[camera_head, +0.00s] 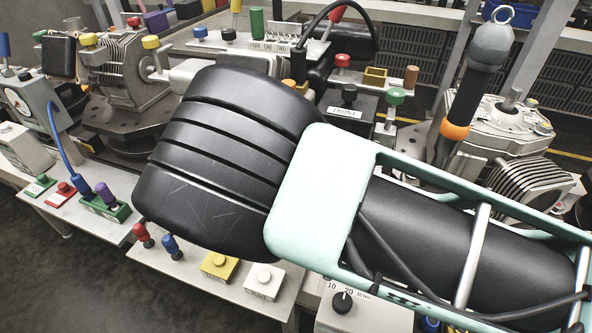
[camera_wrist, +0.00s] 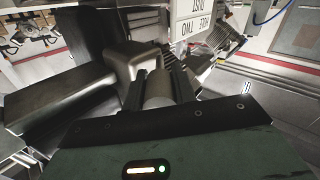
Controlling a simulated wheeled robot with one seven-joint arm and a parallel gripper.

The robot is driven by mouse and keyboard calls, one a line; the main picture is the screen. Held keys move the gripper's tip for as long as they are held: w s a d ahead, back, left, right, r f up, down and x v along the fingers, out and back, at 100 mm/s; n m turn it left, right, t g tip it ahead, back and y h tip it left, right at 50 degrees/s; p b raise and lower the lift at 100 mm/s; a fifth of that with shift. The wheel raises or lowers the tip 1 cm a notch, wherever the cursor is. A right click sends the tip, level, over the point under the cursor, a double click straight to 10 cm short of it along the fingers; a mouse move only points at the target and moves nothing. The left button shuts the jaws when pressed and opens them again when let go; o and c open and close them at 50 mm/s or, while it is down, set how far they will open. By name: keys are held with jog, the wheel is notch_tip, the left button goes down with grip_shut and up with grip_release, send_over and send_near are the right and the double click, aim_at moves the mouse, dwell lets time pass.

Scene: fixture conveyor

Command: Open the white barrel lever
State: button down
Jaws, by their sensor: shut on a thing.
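In the wrist view, my gripper (camera_wrist: 159,90) reaches forward from the bottom edge, with a dark finger on each side of a pale, rounded barrel. This barrel, which appears to be the white barrel lever (camera_wrist: 158,93), looks light grey in the shade and sits between the fingers, gripped by them. A grey metal body (camera_wrist: 115,62) lies just to its left and beyond. In the head view my large dark arm covers the middle, so my gripper and the lever are hidden there.
A white sign (camera_wrist: 195,18) stands just beyond the gripper, with a ribbed metal part beside it. In the head view, a table (camera_head: 140,254) carries red, blue, yellow and white controls. A black post with an orange band (camera_head: 454,130) rises right of centre.

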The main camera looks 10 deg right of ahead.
dwell(0.4)
jog(key=c, duration=1.1)
grip_release()
jog(key=shift+d, duration=0.1)
